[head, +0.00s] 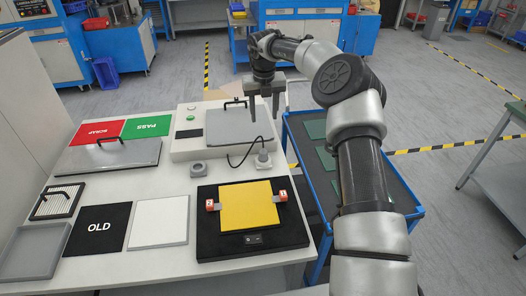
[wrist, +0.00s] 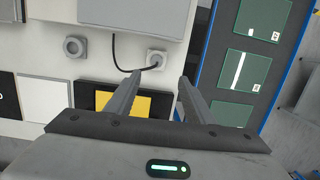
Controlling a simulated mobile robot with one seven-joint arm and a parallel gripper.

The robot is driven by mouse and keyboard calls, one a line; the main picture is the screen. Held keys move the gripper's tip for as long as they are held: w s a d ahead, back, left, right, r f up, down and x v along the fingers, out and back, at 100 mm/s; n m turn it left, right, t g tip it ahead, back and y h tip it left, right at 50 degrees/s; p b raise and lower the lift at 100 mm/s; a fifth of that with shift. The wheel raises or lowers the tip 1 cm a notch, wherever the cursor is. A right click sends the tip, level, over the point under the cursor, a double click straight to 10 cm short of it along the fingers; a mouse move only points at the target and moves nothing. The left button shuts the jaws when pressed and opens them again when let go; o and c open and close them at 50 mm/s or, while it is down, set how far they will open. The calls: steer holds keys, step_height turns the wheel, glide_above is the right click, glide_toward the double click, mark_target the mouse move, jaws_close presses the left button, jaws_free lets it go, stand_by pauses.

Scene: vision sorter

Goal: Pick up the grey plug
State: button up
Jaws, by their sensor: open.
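The grey plug (head: 263,159) sits on the white table just in front of the white machine, with a black cable running from it; whether it is seated in a socket I cannot tell. In the wrist view the plug (wrist: 156,58) shows just beyond the gap between the fingertips. My gripper (head: 265,116) is open and empty, pointing down above and behind the plug in the head view, apart from it. The fingers also show in the wrist view (wrist: 160,78). A round grey socket (head: 198,169) stands left of the plug; it also shows in the wrist view (wrist: 75,47).
A black fixture (head: 275,240) with a yellow plate and red-orange clamps lies in front of the plug. The white machine (head: 185,150) with a grey lid is behind. A blue cart (head: 300,160) with green boards stands at the right. The cable loops left of the plug.

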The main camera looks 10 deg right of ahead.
glide_toward(263, 148)
steer(key=f, duration=0.2)
steer(key=w+f, duration=0.1)
steer(key=f, duration=0.2)
steer(key=shift+f, duration=0.1)
steer(key=shift+w+d+f, duration=0.15)
steer(key=shift+f, duration=1.3)
steer(key=shift+w+d+f, duration=0.1)
steer(key=shift+w+f, duration=0.1)
steer(key=shift+f, duration=1.25)
jaws_close()
